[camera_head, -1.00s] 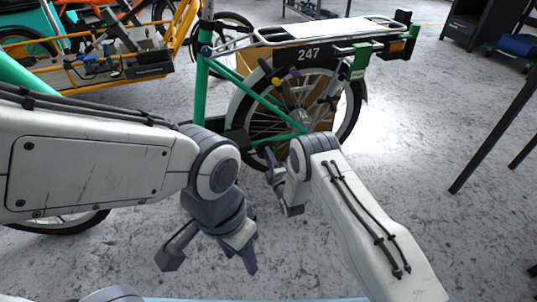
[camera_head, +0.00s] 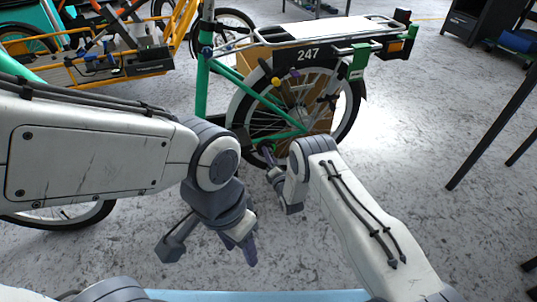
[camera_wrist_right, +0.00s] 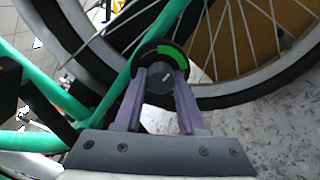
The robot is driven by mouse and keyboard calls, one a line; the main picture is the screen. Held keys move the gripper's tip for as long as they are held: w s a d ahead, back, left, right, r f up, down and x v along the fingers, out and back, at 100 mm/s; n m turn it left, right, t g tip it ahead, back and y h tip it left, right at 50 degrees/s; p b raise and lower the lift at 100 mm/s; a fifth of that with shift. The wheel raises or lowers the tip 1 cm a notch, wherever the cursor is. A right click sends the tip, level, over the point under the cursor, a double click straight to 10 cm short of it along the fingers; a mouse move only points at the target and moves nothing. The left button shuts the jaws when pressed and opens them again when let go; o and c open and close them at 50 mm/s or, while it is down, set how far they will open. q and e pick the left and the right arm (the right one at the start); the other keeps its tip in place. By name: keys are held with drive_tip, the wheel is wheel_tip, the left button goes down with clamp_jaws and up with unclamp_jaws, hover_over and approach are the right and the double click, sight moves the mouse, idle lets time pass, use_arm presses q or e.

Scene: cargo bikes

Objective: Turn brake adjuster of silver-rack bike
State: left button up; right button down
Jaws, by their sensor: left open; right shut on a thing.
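The green-framed bike (camera_head: 202,90) with the silver rack (camera_head: 330,28) stands ahead, its rear wheel near my right gripper. The brake adjuster, a round black knob with a green arc (camera_wrist_right: 174,54), shows in the right wrist view beside the green tubes and the wheel. My right gripper (camera_head: 267,157) is shut on this knob, and its two purple fingers (camera_wrist_right: 160,82) lie at the knob's near side. My left gripper (camera_head: 212,247) is open and empty, low over the floor in front of the bike.
An orange cargo bike (camera_head: 130,71) stands behind at the left. Dark table legs (camera_head: 490,135) rise at the right, and a black cabinet (camera_head: 468,22) stands at the far right. The grey floor right of the wheel is clear.

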idle(0.4)
drive_tip(key=c, duration=0.5)
unclamp_jaws()
drive_tip(key=p+v, duration=0.5)
drive_tip(key=v, duration=0.5)
drive_tip(key=shift+s, duration=0.3)
drive_tip(key=shift+w+d, duration=0.1)
